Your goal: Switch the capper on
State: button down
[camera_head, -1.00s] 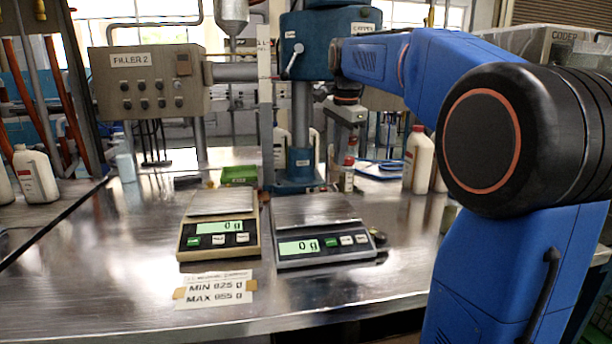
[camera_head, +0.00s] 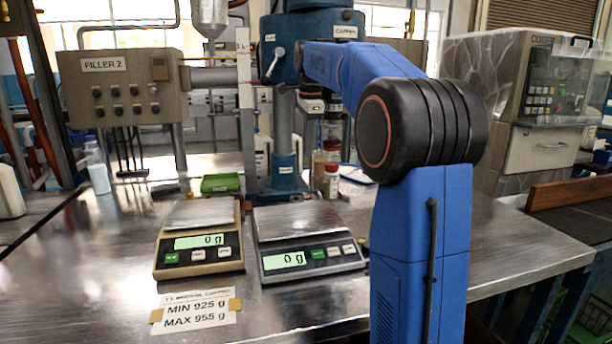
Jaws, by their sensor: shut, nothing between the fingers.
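The capper (camera_head: 311,36) is a blue-green machine on a column at the back middle of the bench. It has a CAPPER label on its upper right front and a silver lever (camera_head: 275,60) on its left. My arm reaches across to the capper from the right. My gripper (camera_head: 313,106) points down below the capper's head, small and dark. It looks shut and empty. Its fingertips are hard to make out, and I cannot tell whether it touches the capper. My forearm covers part of the capper's right side, and no switch is clearly visible.
Two scales, a beige one (camera_head: 199,258) and a grey one (camera_head: 309,262), stand in front, both reading 0 g. A red-capped bottle (camera_head: 331,185) stands below my wrist. The FILLER 2 panel (camera_head: 121,90) is at left, a coder machine (camera_head: 545,85) at right. The bench's right part is clear.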

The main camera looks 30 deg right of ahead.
aim_at(306, 194)
jog(key=f, duration=0.4)
jog(key=w+f, duration=0.1)
jog(key=f, duration=0.4)
jog(key=w+f, duration=0.1)
jog(key=f, duration=0.3)
jog(key=shift+d+f, duration=0.3)
jog(key=shift+w, duration=0.1)
